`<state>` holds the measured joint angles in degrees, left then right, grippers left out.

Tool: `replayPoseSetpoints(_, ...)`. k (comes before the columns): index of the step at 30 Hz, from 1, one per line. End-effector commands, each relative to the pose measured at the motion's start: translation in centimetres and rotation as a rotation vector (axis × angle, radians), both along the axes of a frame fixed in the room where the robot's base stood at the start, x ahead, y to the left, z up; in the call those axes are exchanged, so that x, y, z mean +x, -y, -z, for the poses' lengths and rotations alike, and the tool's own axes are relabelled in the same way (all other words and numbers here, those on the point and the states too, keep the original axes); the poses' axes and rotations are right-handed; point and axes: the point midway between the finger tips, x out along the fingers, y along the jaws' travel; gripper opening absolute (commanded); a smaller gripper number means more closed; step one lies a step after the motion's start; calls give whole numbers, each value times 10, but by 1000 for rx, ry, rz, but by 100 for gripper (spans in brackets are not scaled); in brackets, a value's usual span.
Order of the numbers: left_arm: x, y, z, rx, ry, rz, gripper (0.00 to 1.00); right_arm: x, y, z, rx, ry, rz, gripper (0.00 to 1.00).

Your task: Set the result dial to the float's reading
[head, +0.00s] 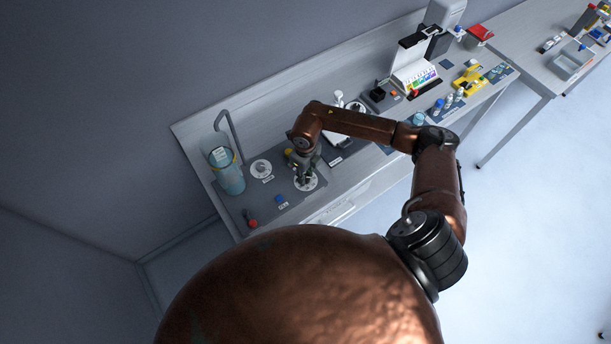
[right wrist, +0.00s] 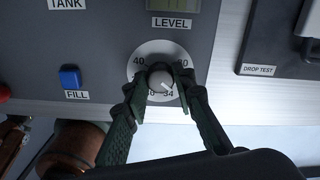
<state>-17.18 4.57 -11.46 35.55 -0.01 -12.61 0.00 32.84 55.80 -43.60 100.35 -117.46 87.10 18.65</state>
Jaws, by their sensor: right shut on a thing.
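The result dial is a white disc (head: 313,185) with a small knob, on the grey panel at the front of the bench. In the right wrist view its scale ring (right wrist: 148,50) shows 40 at the left and 34 at the bottom; other numbers are partly covered. A white mark on the knob (right wrist: 160,78) points down and right. My right gripper (head: 306,176) is shut on the knob, one finger on each side. The clear tank (head: 231,181) with bluish liquid stands left; its float and reading are too small to tell. My left gripper is not in view.
A greenish LEVEL window (right wrist: 173,5) sits above the dial. A blue FILL button (right wrist: 69,77) lies to its left, and a red knob (head: 252,224) is near the panel's left end. Instruments and bottles crowd the bench's right.

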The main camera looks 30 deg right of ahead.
Motion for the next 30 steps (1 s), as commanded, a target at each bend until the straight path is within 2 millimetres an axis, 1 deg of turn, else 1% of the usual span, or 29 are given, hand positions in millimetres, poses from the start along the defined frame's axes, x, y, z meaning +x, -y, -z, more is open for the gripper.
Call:
replayPoseSetpoints(7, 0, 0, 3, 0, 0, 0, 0, 2, 1, -1, -2, 4, 60, 0)
replayPoseSetpoints(20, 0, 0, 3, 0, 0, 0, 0, 3, 1, -2, -2, 6, 69, 0)
replayPoseSetpoints(21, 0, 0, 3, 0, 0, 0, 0, 3, 1, -2, -2, 6, 69, 25)
replayPoseSetpoints(28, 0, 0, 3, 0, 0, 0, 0, 2, 1, -1, -1, 4, 68, 40)
replayPoseSetpoints(30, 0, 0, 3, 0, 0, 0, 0, 1, 1, -1, -1, 3, 68, 42)
